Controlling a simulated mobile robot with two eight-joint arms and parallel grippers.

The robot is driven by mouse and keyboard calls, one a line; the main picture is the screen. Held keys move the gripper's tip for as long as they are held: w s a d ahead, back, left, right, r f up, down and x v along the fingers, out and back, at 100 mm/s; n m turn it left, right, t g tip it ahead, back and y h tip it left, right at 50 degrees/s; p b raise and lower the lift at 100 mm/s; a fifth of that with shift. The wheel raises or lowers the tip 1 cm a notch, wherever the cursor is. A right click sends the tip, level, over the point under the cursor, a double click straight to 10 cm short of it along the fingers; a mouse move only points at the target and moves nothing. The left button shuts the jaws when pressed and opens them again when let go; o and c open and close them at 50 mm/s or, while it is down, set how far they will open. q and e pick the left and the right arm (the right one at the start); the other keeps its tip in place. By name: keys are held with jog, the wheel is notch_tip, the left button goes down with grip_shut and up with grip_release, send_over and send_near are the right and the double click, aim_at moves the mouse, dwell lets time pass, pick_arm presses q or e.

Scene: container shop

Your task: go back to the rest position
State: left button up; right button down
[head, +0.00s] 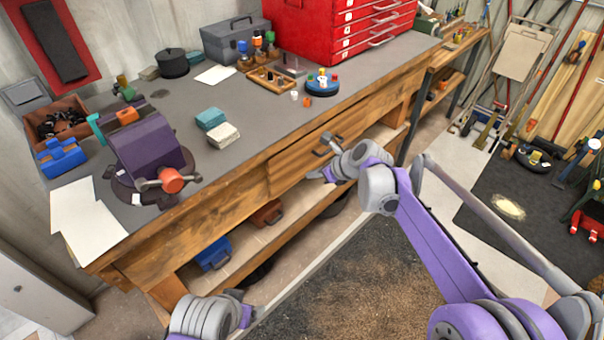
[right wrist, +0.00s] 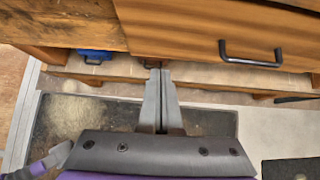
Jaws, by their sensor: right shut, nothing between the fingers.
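My right gripper (head: 325,174) is in front of the wooden workbench, below the edge of its top, in the head view. In the right wrist view its two grey fingers (right wrist: 160,72) lie together with nothing between them. They point toward the lower shelf, left of and below the black drawer handle (right wrist: 250,54), apart from it. My left arm shows at the bottom of the head view, with its left gripper (head: 246,312) low in front of the bench. Its fingers are too hidden to tell their state.
The workbench top (head: 255,130) carries a purple vise (head: 150,150), a red drawer chest (head: 325,30) and small items. A wooden drawer (head: 300,155) is under the top. A blue case (head: 213,253) stands on the lower shelf.

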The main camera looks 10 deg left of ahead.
jog(key=shift+v, duration=2.2)
